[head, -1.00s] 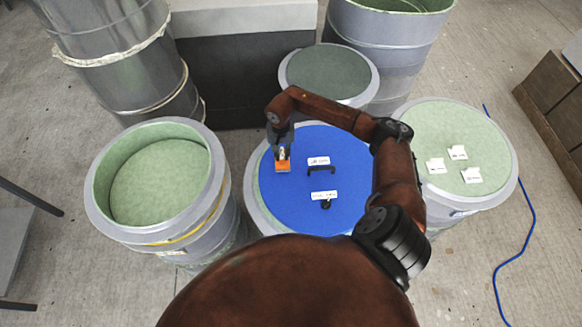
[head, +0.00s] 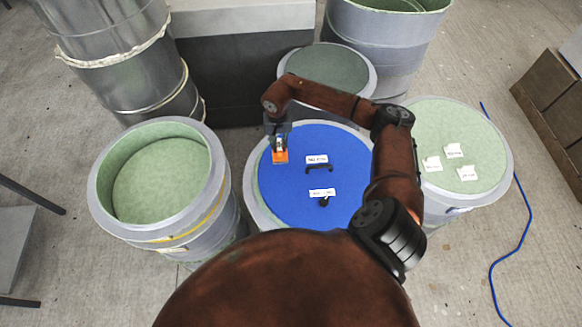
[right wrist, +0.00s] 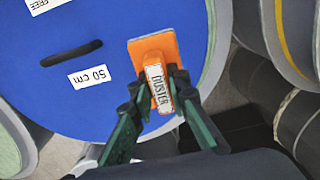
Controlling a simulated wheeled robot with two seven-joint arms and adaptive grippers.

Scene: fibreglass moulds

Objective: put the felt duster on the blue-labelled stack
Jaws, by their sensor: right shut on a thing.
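The duster is over the far left part of a round blue top (head: 345,205) on a grey drum. I cannot tell whether its base touches the blue surface. The blue top carries white labels (head: 317,160), a black slot-like handle (head: 320,169) and a small black item (head: 323,201). My left gripper is out of view.
An open drum with a green inside (head: 160,180) stands at left. A drum with a pale green top and several white tags (head: 470,130) stands at right. A dark green-topped drum (head: 328,70) is behind. A blue cable (head: 518,235) lies on the floor.

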